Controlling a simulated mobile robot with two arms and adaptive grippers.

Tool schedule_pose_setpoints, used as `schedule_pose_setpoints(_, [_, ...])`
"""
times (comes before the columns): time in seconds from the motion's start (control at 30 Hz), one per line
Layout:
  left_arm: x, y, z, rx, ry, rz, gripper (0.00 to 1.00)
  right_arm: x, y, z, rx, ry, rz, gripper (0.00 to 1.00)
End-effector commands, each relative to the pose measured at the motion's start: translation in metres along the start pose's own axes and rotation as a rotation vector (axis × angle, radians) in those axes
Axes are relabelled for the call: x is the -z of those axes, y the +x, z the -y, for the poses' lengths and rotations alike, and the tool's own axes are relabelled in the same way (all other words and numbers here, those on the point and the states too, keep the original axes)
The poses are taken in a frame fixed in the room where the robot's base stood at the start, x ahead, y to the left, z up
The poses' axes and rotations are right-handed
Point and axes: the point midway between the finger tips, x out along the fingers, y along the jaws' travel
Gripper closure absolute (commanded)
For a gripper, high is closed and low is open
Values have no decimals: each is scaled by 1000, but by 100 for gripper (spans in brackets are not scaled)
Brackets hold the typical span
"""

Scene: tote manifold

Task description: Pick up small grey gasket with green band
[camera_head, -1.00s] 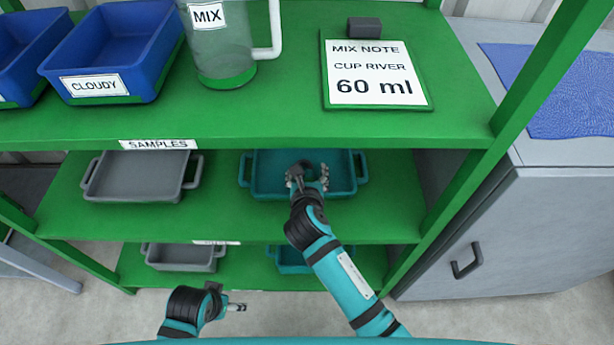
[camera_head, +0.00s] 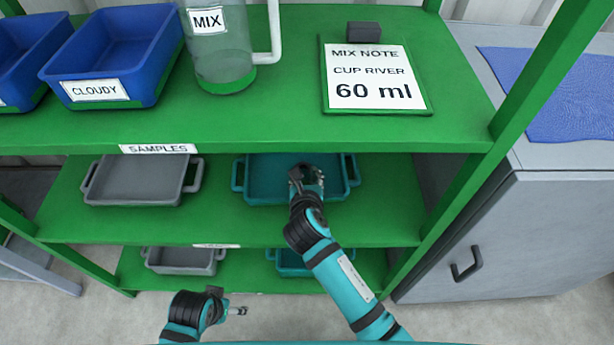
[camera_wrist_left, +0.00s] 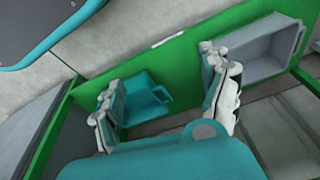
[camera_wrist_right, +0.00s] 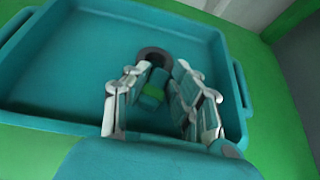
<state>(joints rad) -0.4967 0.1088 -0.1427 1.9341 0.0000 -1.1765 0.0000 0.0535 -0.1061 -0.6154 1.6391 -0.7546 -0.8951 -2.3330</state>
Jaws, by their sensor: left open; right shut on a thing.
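In the head view the right gripper (camera_head: 306,180) is over the front part of the teal tray (camera_head: 262,180), and the gasket is mostly hidden by the fingers. My left gripper (camera_wrist_left: 165,105) is open and empty; in the head view it is low in front of the shelf (camera_head: 238,311).
A grey tray (camera_head: 135,180) stands left on the same green shelf. The upper shelf (camera_head: 290,128) overhangs the teal tray's back. A lower shelf holds a small grey bin (camera_head: 183,262) and a teal bin (camera_head: 290,264). A green post (camera_head: 470,190) and grey cabinet (camera_head: 520,230) stand right.

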Motion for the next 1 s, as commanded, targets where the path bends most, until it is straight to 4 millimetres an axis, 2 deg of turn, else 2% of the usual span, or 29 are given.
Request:
schedule_pose_setpoints(0.07, [-6, 11, 0, -1, 1, 14, 22, 0, -3, 0, 1, -2, -13, 100])
schedule_pose_setpoints(0.3, [-29, 45, -3, -5, 5, 38, 22, -27, -17, 1, 2, -2, -4, 100])
schedule_pose_setpoints(0.37, [-35, 53, -3, -5, 6, 43, 22, -16, -31, 1, 1, -3, -8, 100])
schedule_pose_setpoints(0.6, [-58, 77, -5, -8, 10, 59, 22, 1, -76, 2, 1, -2, -3, 100])
schedule_pose_setpoints(1.0, [-91, 101, -7, -11, 15, 81, 22, 29, -141, 2, 1, 0, -1, 100])
